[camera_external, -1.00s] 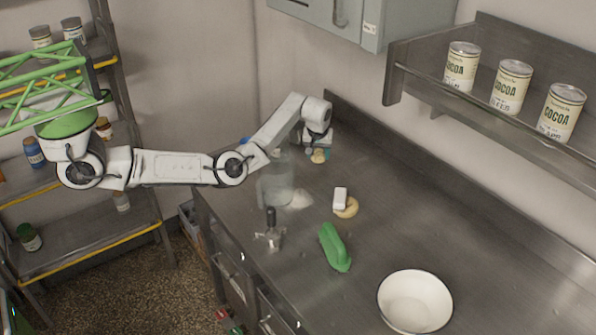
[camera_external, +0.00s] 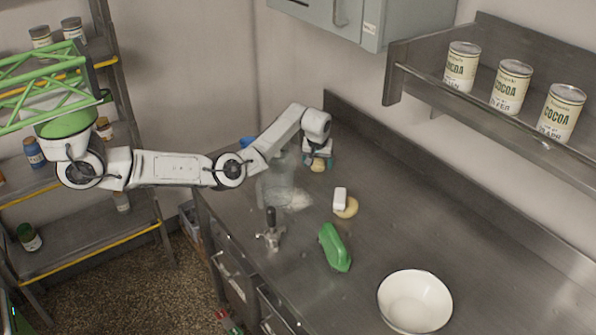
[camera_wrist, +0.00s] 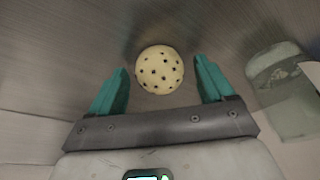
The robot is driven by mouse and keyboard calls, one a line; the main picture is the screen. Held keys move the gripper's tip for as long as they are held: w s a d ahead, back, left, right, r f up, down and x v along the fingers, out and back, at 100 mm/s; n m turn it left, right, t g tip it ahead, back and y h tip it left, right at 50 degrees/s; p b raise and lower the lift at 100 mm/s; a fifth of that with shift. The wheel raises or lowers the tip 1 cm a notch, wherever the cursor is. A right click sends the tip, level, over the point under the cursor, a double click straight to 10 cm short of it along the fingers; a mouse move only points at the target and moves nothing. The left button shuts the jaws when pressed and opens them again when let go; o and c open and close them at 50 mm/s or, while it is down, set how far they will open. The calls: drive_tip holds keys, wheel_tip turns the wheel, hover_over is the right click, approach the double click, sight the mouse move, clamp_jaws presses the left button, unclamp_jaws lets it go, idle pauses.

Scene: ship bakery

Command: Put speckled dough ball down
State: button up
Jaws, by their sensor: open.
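The speckled dough ball (camera_wrist: 159,70) is pale cream with dark spots. In the wrist view it rests on the steel counter, just beyond and between the two teal fingers of my gripper (camera_wrist: 163,85). Clear gaps show between the ball and both fingers. My gripper is open and empty. In the external view my gripper (camera_external: 318,160) is low over the far left part of the counter, and the dough ball (camera_external: 318,165) shows small beneath it.
A clear container (camera_external: 276,185) stands close to my gripper; it also shows at right in the wrist view (camera_wrist: 280,90). A white block (camera_external: 340,195) lies by a plain dough piece (camera_external: 347,208). A green object (camera_external: 334,247) and a white bowl (camera_external: 414,301) are nearer. The counter's right side is clear.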

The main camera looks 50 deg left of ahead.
drive_tip(key=v, duration=1.2)
drive_tip(key=shift+r+b, duration=0.2)
drive_tip(key=shift+b, duration=0.1)
